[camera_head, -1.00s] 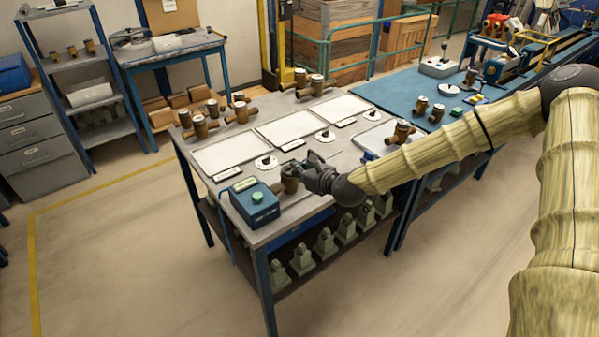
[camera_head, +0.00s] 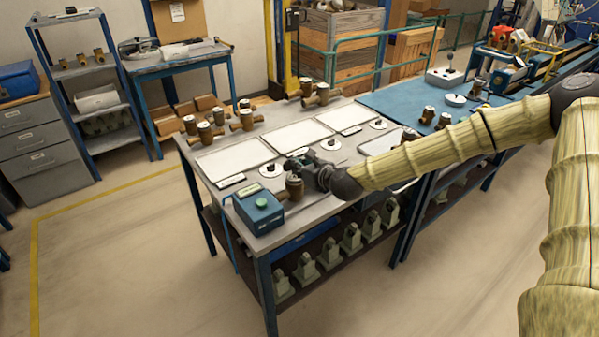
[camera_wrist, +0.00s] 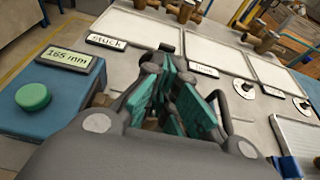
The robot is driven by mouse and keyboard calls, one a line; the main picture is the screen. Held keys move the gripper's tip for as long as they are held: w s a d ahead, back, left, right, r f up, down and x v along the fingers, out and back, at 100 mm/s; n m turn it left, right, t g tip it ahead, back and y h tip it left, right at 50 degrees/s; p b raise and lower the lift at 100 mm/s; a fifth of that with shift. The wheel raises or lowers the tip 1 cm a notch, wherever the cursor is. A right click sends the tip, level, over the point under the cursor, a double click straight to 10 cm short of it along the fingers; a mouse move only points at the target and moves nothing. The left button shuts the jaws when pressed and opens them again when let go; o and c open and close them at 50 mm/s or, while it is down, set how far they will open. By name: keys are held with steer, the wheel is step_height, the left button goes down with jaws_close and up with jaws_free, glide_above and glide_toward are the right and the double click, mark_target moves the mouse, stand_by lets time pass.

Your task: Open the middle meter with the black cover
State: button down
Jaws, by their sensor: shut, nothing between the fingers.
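My gripper (camera_head: 303,164) is over the near part of the grey bench, its teal finger pads closed with nothing between them, as the wrist view (camera_wrist: 178,88) also shows. A single brass meter (camera_head: 294,187) stands just in front of it, close to the blue box; whether they touch is unclear. Other brass meters stand in a group at the bench's left back (camera_head: 204,132), at its far back (camera_head: 323,93), and on the blue mat (camera_head: 428,114). I cannot make out which of them is the middle one with the black cover.
A blue box with a green button (camera_head: 258,207) stands at the near bench corner; its display reads 165 mm in the wrist view (camera_wrist: 70,58). White panels (camera_head: 235,158), small labels and white discs (camera_head: 330,143) lie along the bench. A blue mat (camera_head: 400,98) lies beyond.

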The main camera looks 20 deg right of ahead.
steer(key=shift+w+a+b, duration=0.2)
steer(key=shift+w+b, duration=0.3)
steer(key=shift+w, duration=0.05)
steer(key=shift+w+a+b, duration=0.2)
steer(key=shift+w+b, duration=0.3)
steer(key=shift+w, duration=0.05)
steer(key=shift+w+r, duration=0.1)
steer(key=shift+r, duration=0.05)
steer(key=v, duration=0.6)
steer(key=shift+r+p, duration=0.4)
steer(key=shift+r, duration=0.1)
stand_by(0.4)
